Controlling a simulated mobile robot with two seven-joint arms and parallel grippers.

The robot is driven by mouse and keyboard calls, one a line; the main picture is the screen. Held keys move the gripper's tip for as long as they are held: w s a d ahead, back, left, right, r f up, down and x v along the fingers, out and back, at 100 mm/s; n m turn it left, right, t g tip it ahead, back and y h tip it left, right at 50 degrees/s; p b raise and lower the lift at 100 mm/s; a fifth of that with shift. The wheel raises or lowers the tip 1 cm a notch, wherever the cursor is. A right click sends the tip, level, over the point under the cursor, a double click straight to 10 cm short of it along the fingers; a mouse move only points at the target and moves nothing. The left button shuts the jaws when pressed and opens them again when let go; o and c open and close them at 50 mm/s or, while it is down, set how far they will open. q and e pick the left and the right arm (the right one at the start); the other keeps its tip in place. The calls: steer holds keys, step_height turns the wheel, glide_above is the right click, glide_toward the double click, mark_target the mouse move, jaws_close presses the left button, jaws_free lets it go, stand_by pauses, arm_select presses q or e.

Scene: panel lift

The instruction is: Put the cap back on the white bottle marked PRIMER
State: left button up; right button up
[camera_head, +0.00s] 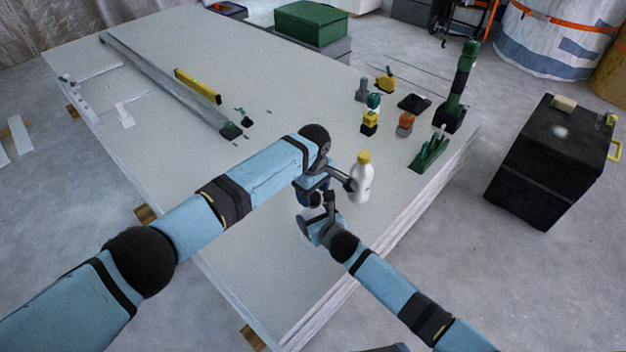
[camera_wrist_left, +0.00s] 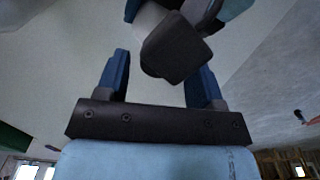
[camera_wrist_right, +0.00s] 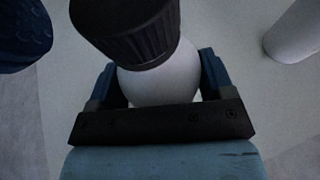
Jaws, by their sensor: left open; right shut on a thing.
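My right gripper (camera_head: 320,226) is shut on a white round-shouldered bottle (camera_wrist_right: 155,85), seen close up in the right wrist view. A black ribbed cap (camera_wrist_right: 125,25) is over its top; I cannot tell whether it is seated. My left gripper (camera_head: 314,197) is open, close to the right gripper in the head view. In the left wrist view a dark rounded piece (camera_wrist_left: 175,55) lies between its open fingers, possibly the cap. One of its blue ribbed fingers (camera_wrist_right: 22,35) shows beside the cap. No PRIMER marking is readable.
Another white bottle with a yellow cap (camera_head: 362,180) stands just right of my grippers. A yellow level (camera_head: 198,86) and a long metal rail (camera_head: 165,83) lie farther back. The near table (camera_head: 275,300) is clear.

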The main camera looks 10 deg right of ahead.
arm_select(q)
steer(key=shift+f, duration=0.8)
steer(key=shift+c, duration=0.3)
steer(key=c, duration=0.9)
steer(key=shift+o, duration=0.2)
steer(key=m, duration=0.6)
steer(key=shift+m, duration=0.4)
steer(key=o, duration=1)
steer(key=shift+r, duration=2.25)
